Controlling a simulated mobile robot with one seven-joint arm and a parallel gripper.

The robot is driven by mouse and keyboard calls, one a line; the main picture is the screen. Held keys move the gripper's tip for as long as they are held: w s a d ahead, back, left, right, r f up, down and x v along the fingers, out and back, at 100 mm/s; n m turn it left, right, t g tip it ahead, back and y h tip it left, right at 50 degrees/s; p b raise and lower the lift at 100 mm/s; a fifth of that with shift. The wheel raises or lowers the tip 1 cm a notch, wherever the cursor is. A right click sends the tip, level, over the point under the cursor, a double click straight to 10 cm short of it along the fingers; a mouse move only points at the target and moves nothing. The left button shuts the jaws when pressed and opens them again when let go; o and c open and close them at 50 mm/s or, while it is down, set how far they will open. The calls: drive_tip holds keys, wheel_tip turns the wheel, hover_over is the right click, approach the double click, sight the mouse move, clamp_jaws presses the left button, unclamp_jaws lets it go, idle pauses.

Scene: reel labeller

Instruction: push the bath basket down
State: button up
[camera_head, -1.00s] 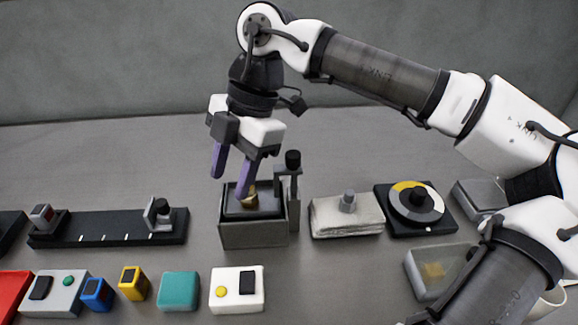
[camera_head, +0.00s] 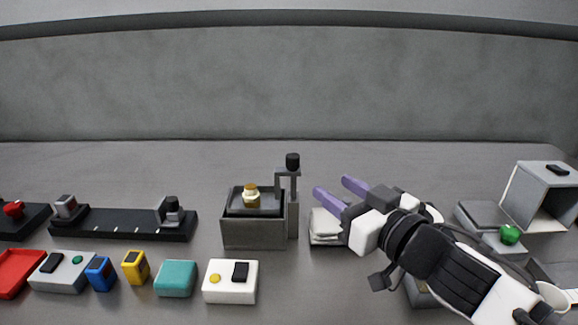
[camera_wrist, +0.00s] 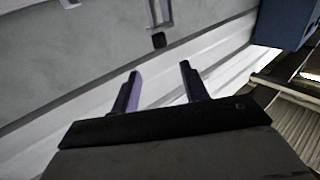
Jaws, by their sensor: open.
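The bath (camera_head: 254,236) is a grey open box in the middle of the table. The bath basket's dark tray (camera_head: 235,210) shows inside its rim, with a small brass piece with a pale top (camera_head: 251,194) standing in it. A grey upright arm with a black knob (camera_head: 293,161) rises at the bath's right side. My gripper (camera_head: 332,186) is open and empty, lying sideways to the right of the knob, with its purple fingers pointing left and apart from it. In the wrist view my open gripper (camera_wrist: 160,71) has a dark knob on a grey bracket (camera_wrist: 158,40) ahead of it.
A dark rail (camera_head: 120,225) lies left of the bath. A white box (camera_head: 230,282) and several small coloured blocks stand in front. A grey open box with a green knob (camera_head: 510,234) is at right.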

sight(297, 161)
drive_tip(key=b+x, duration=0.1)
drive_tip(key=x, duration=1.2)
drive_tip(key=shift+w+a, duration=0.25)
drive_tip(key=shift+w, duration=0.05)
clamp_jaws()
